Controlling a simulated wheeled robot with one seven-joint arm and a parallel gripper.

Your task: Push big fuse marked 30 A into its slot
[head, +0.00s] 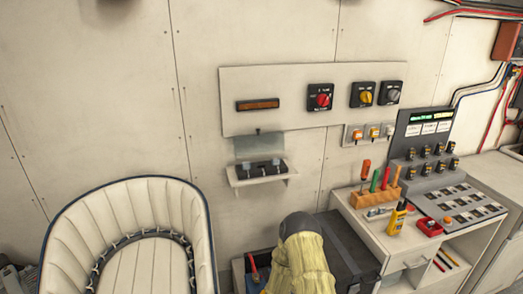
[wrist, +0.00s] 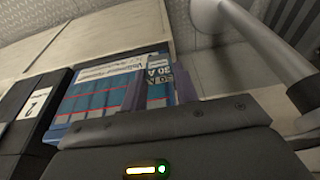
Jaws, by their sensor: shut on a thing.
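In the wrist view, my gripper (wrist: 160,90) has its two dark fingers closed on a blue piece with a pale label reading 30 A (wrist: 157,72), which I take to be the big fuse. Its lower end is hidden by the gripper body. A second 30 A marking shows just right of it, partly behind the right finger. On the wall in the head view, a small shelf holds a dark holder (head: 262,170) under a raised clear cover (head: 259,146). I cannot tell whether this has the fuse's slot. My gripper is not discernible in the head view.
Blue blocks with red stripes (wrist: 92,98) and a dark block with a white label (wrist: 36,104) stand left of my gripper. A pale pipe (wrist: 262,40) crosses close on the right. A padded seat (head: 130,235) and a tool cabinet (head: 410,250) flank the wall shelf.

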